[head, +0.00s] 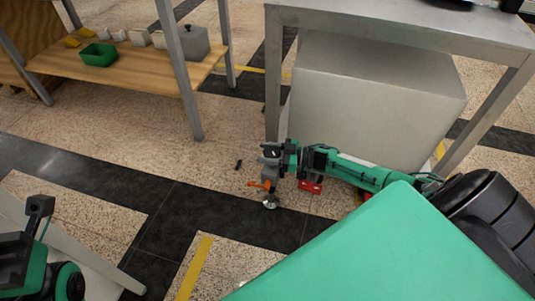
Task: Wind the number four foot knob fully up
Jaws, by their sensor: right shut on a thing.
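My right gripper (268,173) reaches down to floor level, beside the front left leg of the grey metal table. It is shut on the orange foot knob (257,184), which shows partly at its fingertips. A round metallic foot (270,204) shows just below the knob, close to the dark floor strip. The fingers hide part of the knob, and no number on it can be read. My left gripper (39,207) shows only in part at the lower left edge, well away from the knob; its jaws cannot be made out.
The grey table (400,22) stands over a large pale box (370,100) behind my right arm. A small red object (310,187) and a small dark piece (239,164) are near the gripper. A wooden shelf (130,78) holds a green bin (99,55). The floor at left centre is clear.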

